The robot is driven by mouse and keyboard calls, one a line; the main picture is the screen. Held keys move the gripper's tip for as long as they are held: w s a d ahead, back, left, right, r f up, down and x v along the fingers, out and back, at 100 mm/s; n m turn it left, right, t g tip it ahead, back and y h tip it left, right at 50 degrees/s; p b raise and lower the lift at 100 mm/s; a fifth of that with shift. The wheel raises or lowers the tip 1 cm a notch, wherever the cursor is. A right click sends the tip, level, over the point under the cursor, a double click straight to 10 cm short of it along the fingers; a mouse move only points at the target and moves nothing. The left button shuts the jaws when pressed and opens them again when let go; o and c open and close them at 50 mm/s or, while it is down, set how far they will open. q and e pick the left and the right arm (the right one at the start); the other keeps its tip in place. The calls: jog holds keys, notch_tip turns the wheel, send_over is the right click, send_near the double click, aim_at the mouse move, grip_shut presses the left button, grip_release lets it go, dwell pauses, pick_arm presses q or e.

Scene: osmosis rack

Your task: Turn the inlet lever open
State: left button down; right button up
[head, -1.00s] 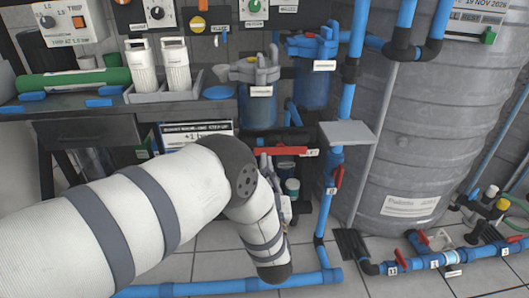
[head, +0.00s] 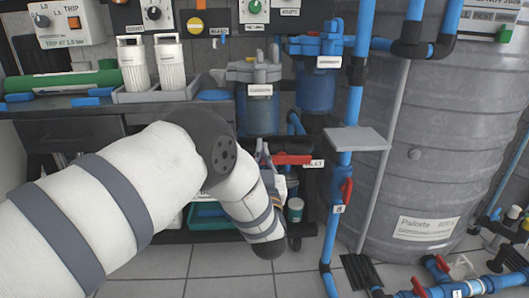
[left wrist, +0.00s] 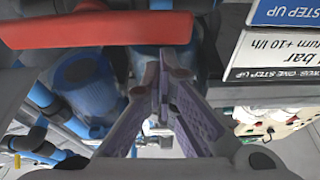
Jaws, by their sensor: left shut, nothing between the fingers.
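A red lever (head: 292,159) with a white label beside its right end lies level below the blue filter housings; the label is too small to read surely. In the left wrist view a red lever bar (left wrist: 100,30) crosses the upper left, close to the fingers. My left gripper (head: 263,150) is just left of the red lever in the head view, partly hidden behind my wrist. In the left wrist view its purple-padded fingers (left wrist: 162,80) meet at the tips, empty, beside the bar's right end. I cannot tell whether they touch it. My right gripper is not in view.
Another red lever (head: 346,188) sits on the vertical blue pipe (head: 348,110) at the right, under a grey plate (head: 357,139). A large grey tank (head: 440,140) stands beyond it. Boxes (left wrist: 280,50) stand right of the fingers. Tiled floor is open below.

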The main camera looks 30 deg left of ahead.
pick_arm(q)
jog(key=shift+f, duration=0.25)
jog(key=shift+s+f+n+y, duration=0.15)
jog(key=shift+f+n+y, duration=0.25)
jog(key=shift+f+n, duration=0.2)
